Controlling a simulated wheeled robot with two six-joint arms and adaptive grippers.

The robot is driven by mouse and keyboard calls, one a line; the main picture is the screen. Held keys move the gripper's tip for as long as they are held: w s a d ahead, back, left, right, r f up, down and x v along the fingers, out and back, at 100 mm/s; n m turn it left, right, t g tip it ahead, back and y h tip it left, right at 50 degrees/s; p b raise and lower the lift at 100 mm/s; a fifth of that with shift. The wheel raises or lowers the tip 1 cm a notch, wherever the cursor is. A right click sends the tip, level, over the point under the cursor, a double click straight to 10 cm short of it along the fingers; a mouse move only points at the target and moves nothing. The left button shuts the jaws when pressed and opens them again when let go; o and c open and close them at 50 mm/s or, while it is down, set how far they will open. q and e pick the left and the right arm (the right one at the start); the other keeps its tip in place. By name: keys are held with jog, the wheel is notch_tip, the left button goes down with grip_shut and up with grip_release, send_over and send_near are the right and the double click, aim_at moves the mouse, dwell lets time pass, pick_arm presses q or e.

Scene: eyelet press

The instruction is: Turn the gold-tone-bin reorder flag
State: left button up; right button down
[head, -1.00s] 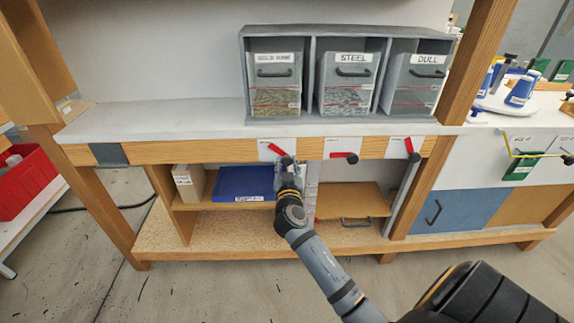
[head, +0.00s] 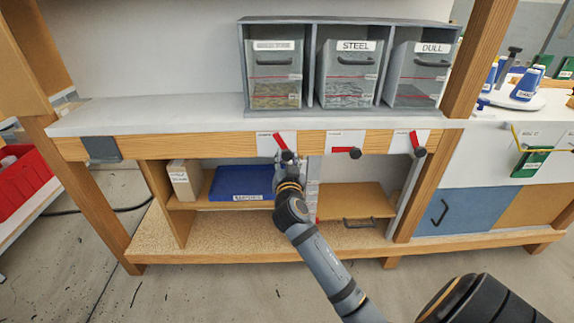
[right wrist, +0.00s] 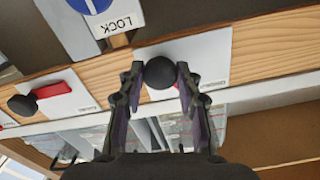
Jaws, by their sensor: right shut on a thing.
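The gold-tone-bin reorder flag (head: 280,140) is a red pointer with a black knob on a white card, on the wooden rail below the leftmost bin. In the head view the red pointer tilts up and to the left. My right gripper (head: 288,159) reaches up from below and is shut on the knob. My left gripper is out of view.
The STEEL flag (head: 340,150) points left, and the DULL flag (head: 415,141) points up and slightly left. Below the rail, a blue bin (head: 240,181) and a pale box (head: 184,181) sit on a shelf. The counter (head: 170,112) left of the rack is clear.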

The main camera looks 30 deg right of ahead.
jog(key=c, duration=0.9)
grip_release()
jog(key=v, duration=0.7)
jog(key=shift+s+a, duration=0.15)
jog(key=shift+s, duration=0.1)
